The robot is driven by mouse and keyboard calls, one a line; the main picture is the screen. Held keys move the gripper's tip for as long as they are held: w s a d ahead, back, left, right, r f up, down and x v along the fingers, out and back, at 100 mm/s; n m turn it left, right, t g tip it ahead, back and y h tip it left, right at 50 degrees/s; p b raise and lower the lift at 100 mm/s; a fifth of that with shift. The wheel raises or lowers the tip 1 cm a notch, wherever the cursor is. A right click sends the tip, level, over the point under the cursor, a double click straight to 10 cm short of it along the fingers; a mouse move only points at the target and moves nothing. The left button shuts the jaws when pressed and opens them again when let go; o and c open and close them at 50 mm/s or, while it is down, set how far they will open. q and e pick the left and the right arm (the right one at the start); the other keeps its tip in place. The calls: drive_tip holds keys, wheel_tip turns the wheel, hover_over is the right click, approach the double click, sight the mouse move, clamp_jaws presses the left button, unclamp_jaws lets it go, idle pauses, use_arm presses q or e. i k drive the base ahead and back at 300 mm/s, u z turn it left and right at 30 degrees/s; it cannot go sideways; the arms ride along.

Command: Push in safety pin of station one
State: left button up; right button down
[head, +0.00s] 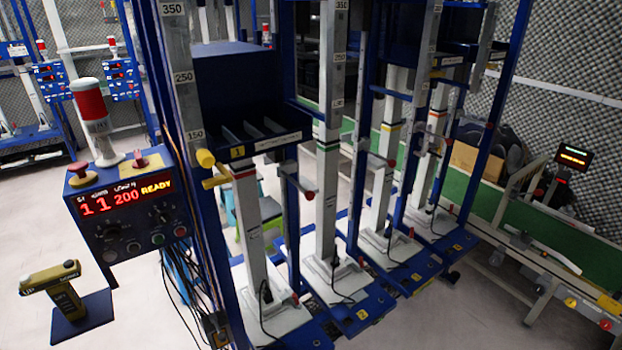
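Station one (237,152) stands nearest, a blue frame with a yellow plate marked 1 and a pale upright column (255,240). A yellow cylinder (206,158) sticks out from the left of its frame, with a yellow bar (215,182) just below it. A short rod with a red knob (309,195) sticks out from the blue post right of the column. I cannot tell for certain which of these is the safety pin, or how far any is pushed in. Neither of my grippers is in view.
A yellow two-button pedestal (50,277) stands at lower left. Further stations (380,200) continue right, beside a green conveyor (560,230). Cables hang near the frame.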

sight(310, 196)
drive_tip(key=z, duration=0.7)
drive_tip(key=i, duration=1.1)
drive_tip(key=u, duration=0.2)
